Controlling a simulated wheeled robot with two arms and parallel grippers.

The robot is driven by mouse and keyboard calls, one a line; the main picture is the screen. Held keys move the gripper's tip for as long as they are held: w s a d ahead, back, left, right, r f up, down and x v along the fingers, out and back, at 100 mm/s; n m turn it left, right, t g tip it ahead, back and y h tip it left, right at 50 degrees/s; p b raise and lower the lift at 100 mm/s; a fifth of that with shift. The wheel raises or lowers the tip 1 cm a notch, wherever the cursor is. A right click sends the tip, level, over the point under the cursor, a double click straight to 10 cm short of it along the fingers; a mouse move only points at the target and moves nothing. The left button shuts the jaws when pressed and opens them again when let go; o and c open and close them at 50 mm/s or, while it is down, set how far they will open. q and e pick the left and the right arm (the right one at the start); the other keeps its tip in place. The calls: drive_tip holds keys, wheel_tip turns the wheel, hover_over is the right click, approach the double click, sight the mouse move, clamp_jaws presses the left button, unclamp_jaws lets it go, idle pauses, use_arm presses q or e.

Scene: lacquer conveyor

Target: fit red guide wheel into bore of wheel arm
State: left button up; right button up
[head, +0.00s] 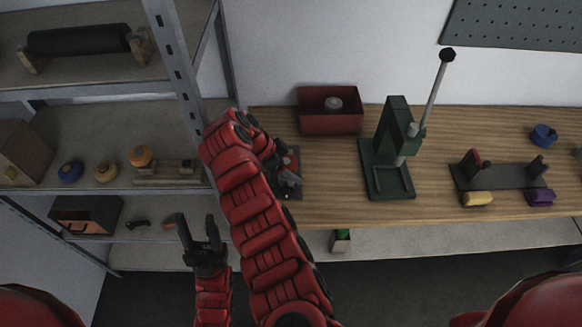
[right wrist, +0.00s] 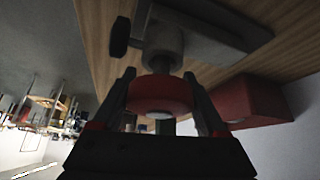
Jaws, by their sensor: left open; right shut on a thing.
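The red guide wheel (right wrist: 160,95) sits between the fingers of my right gripper (right wrist: 159,75) in the right wrist view. The gripper is shut on it. A grey cylindrical boss of what looks like the wheel arm (right wrist: 163,45) lies directly in line with the wheel, with a short grey shaft between them. I cannot tell how deep the shaft sits in the bore. In the head view the red wheel (head: 290,162) shows beside my right forearm, which hides most of the right gripper. My left gripper (head: 196,218) is open and empty, in front of the shelf.
A red bin (head: 331,121) stands behind the wheel arm on the wooden bench (head: 335,204). A green press (head: 388,150) with a long lever stands to the right. A dark fixture (head: 505,175) is further right. Shelves (head: 125,203) with several parts fill the left.

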drive_tip(key=shift+f+b, duration=0.4)
drive_tip(key=shift+f, duration=0.05)
drive_tip(key=o, duration=1.4)
